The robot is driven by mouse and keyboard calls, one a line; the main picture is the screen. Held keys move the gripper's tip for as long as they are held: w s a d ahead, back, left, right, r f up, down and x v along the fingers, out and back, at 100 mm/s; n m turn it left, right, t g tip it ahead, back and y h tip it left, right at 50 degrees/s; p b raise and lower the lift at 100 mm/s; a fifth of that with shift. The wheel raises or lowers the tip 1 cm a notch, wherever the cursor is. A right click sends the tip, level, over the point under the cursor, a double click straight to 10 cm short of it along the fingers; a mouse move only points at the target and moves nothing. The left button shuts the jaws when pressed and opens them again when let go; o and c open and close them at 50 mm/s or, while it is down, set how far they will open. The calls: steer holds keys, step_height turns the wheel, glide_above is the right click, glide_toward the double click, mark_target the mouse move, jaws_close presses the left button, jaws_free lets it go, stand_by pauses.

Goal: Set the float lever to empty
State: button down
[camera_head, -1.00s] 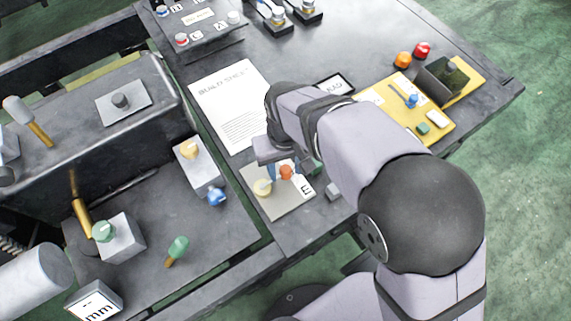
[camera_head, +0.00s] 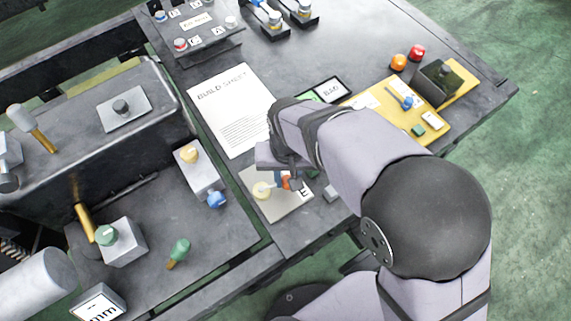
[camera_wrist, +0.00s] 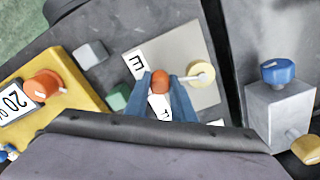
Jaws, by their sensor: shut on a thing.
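The float lever is on a light grey plate (camera_head: 284,208) (camera_wrist: 205,42). It has a cream round hub (camera_head: 262,190) (camera_wrist: 200,72) and an arm that ends in an orange-red knob (camera_head: 287,183) (camera_wrist: 160,80). A white label with E (camera_head: 303,192) (camera_wrist: 136,64) lies on the plate near the knob. The arm hides part of the plate in the head view.
A grey block (camera_wrist: 91,53) and a green block (camera_wrist: 116,97) stand beside the plate. The yellow tray (camera_head: 437,138) and the build sheet (camera_head: 233,110) lie farther along the bench. A grey box with a blue knob (camera_wrist: 278,72) stands across a gap from the plate.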

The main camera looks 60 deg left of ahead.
steer(key=shift+s+d+r+m+p, duration=0.1)
steer(key=shift+s+d+m+p, duration=0.15)
steer(key=shift+m, duration=0.4)
steer(key=shift+s+d+m+p, duration=0.15)
steer(key=shift+d+m, duration=0.2)
steer(key=shift+m, duration=0.3)
steer(key=shift+w, duration=0.1)
steer(key=c, duration=1.5)
jaws_free()
steer(key=shift+r, duration=3.65)
